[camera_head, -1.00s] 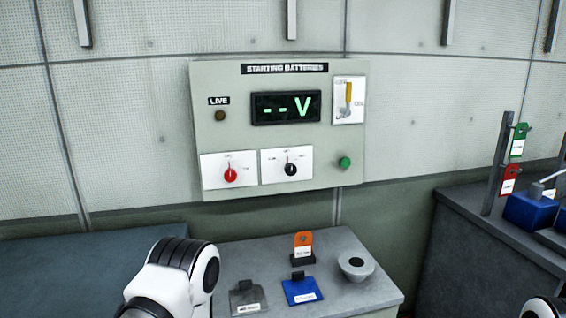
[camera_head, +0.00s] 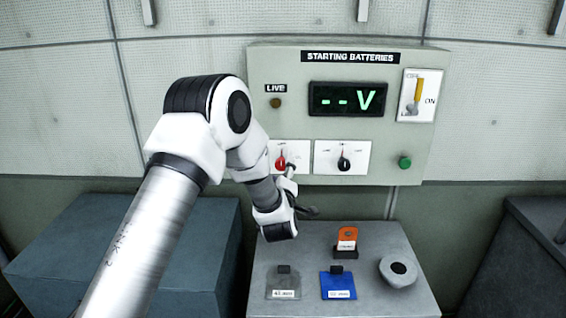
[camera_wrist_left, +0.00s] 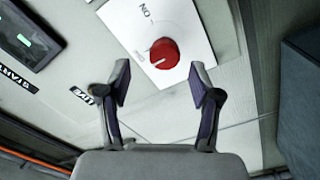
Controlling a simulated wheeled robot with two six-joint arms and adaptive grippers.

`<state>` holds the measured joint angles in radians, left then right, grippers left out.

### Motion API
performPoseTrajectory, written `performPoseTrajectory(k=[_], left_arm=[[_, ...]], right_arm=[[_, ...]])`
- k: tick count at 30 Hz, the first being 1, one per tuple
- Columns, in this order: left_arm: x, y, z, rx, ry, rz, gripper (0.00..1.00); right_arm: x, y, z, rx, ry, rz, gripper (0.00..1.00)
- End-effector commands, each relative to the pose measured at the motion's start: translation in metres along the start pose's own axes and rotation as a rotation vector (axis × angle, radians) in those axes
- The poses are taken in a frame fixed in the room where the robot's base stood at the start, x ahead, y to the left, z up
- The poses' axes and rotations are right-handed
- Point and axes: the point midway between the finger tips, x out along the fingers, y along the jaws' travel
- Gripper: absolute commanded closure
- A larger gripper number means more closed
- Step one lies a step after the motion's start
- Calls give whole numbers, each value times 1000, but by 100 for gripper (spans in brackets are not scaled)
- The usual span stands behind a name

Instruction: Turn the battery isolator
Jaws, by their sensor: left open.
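The STARTING BATTERIES panel (camera_head: 225,90) is on the wall. It carries a red rotary knob (camera_head: 281,162) on a white plate, partly covered by my left arm. The red knob also shows in the left wrist view (camera_wrist_left: 163,53), on its white plate with an ON mark. A black rotary knob (camera_head: 344,162) sits on its own plate to the right. My left gripper (camera_wrist_left: 160,80) is open, its two fingers on either side below the red knob, apparently short of it and empty. In the head view the left gripper (camera_head: 300,192) is small and partly hidden by its wrist.
The panel has a display (camera_head: 348,99) reading "--V", a green button (camera_head: 404,162) and a yellow lever (camera_head: 418,92). Below, a grey table (camera_head: 375,300) holds an orange tag (camera_head: 347,238), a grey cup (camera_head: 398,272), a blue piece (camera_head: 338,286) and a grey piece (camera_head: 283,286).

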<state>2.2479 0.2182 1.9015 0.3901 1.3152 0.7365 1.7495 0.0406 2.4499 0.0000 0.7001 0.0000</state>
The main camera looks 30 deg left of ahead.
Motion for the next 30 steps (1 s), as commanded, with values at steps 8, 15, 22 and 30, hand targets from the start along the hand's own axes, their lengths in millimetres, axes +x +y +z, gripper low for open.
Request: performPoseTrajectory(k=[8, 15, 22, 30], left_arm=[[47, 0, 0, 3, -2, -3, 36], [51, -1, 1, 4, -4, -2, 36], [51, -1, 1, 4, -4, -2, 97], [51, -1, 1, 13, -3, -1, 97]], right_arm=[[-20, 0, 0, -1, 1, 0, 60], [-19, 0, 0, -1, 0, 0, 60], [-19, 0, 0, -1, 0, 0, 60], [-19, 0, 0, -1, 0, 0, 60]])
